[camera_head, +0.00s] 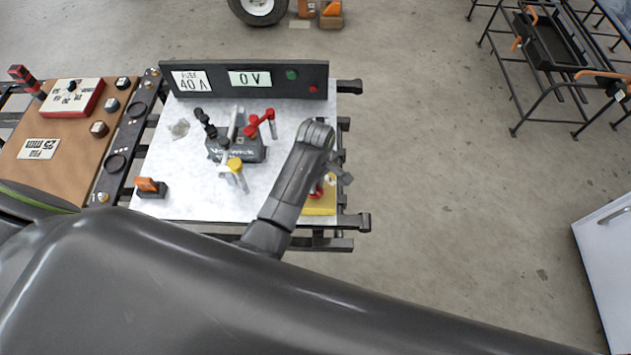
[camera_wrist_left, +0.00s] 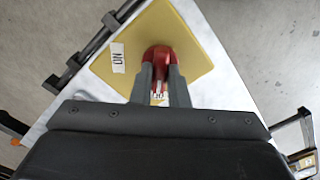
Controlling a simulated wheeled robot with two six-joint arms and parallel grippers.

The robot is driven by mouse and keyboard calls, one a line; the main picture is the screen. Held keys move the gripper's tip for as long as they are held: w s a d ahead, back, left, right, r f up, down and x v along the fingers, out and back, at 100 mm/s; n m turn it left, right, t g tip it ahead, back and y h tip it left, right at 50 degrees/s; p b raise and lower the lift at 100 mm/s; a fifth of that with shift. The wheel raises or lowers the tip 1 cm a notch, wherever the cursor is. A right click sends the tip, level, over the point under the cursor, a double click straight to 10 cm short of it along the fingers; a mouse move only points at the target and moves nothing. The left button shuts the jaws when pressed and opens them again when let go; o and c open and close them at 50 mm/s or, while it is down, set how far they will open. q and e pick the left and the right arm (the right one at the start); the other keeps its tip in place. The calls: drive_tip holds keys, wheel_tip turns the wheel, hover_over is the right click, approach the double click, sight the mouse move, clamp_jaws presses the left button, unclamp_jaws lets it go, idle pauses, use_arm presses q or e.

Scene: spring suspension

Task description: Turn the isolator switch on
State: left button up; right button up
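The isolator switch is a yellow plate (camera_head: 319,207) with a red handle, at the front right corner of the white board. In the left wrist view the yellow plate (camera_wrist_left: 190,25) carries an "ON" label (camera_wrist_left: 117,56) beside the red handle (camera_wrist_left: 158,54). My left gripper (camera_head: 328,181) is over the switch in the head view and partly hides it. In the left wrist view my left gripper's fingers (camera_wrist_left: 160,88) lie on both sides of the red handle, close against it. A small label shows between the fingers. My right gripper is not in view.
On the white board (camera_head: 165,195) stand a grey vice (camera_head: 250,150) with clamps, and an orange switch (camera_head: 151,187). A dark panel (camera_head: 215,94) at the back reads "FUSE 40 A" and "0 V". A brown board (camera_head: 65,130) adjoins at left.

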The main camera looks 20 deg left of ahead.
use_arm(q)
clamp_jaws()
drive_tip(key=shift+r+m+p, duration=0.2)
drive_tip(key=shift+m+p, duration=0.2)
drive_tip(key=shift+p, duration=0.4)
drive_tip(key=m+p, duration=0.4)
drive_tip(key=p, duration=0.1)
drive_tip(key=shift+m+p, duration=1.15)
drive_tip(key=shift+m, duration=0.15)
drive_tip(key=m+p, duration=0.3)
drive_tip(key=m, duration=0.2)
drive_tip(key=shift+f+m+p, duration=0.2)
drive_tip(key=shift+m+p, duration=1.05)
drive_tip(key=shift+m, duration=1.55)
